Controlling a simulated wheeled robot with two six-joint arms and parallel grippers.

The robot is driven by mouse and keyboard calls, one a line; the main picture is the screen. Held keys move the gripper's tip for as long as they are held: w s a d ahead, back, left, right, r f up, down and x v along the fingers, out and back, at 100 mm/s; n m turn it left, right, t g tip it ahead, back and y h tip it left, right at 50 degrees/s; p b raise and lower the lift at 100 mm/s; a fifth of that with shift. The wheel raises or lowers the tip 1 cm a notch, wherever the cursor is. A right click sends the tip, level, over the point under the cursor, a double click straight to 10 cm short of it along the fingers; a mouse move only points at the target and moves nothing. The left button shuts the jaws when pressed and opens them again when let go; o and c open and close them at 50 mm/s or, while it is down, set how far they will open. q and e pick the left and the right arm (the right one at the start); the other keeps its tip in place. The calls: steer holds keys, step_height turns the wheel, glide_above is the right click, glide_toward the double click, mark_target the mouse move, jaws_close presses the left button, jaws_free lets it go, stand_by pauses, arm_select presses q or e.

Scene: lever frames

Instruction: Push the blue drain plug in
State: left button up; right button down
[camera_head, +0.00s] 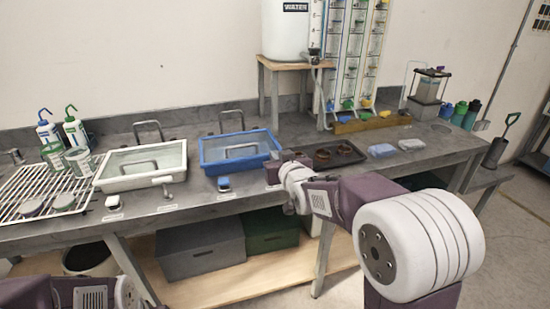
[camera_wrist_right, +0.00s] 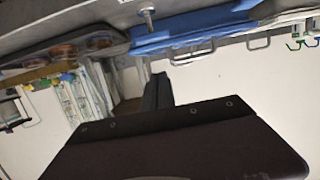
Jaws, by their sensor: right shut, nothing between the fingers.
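In the right wrist view the dark shut fingers (camera_wrist_right: 158,92) point toward the blue basin (camera_wrist_right: 190,30), which appears upside down. A grey knob on a stem (camera_wrist_right: 148,17) shows there; I cannot tell if it is the plug. My left gripper is out of view; only part of that arm shows.
A dark tray (camera_head: 318,164) with brown round items lies to the right. Boxes (camera_head: 200,250) sit below the counter.

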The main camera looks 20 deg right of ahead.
steer(key=v, duration=0.8)
steer(key=s+f+g, duration=0.2)
steer(key=f+g, duration=0.1)
steer(key=f, duration=0.5)
steer(key=s+f+g, duration=0.2)
steer(key=s+f, duration=0.1)
steer(key=f, duration=0.4)
steer(key=s+f+g, duration=0.8)
steer(key=s+f, duration=0.3)
steer(key=s, duration=0.4)
step_height(320, 180, up, 17)
steer(key=s+g+p, duration=0.1)
steer(key=p, duration=1.7)
steer(key=shift+s+r+m, duration=0.25)
steer(key=shift+s+m, duration=0.05)
steer(key=shift+s, duration=0.1)
steer(key=shift+f, duration=0.1)
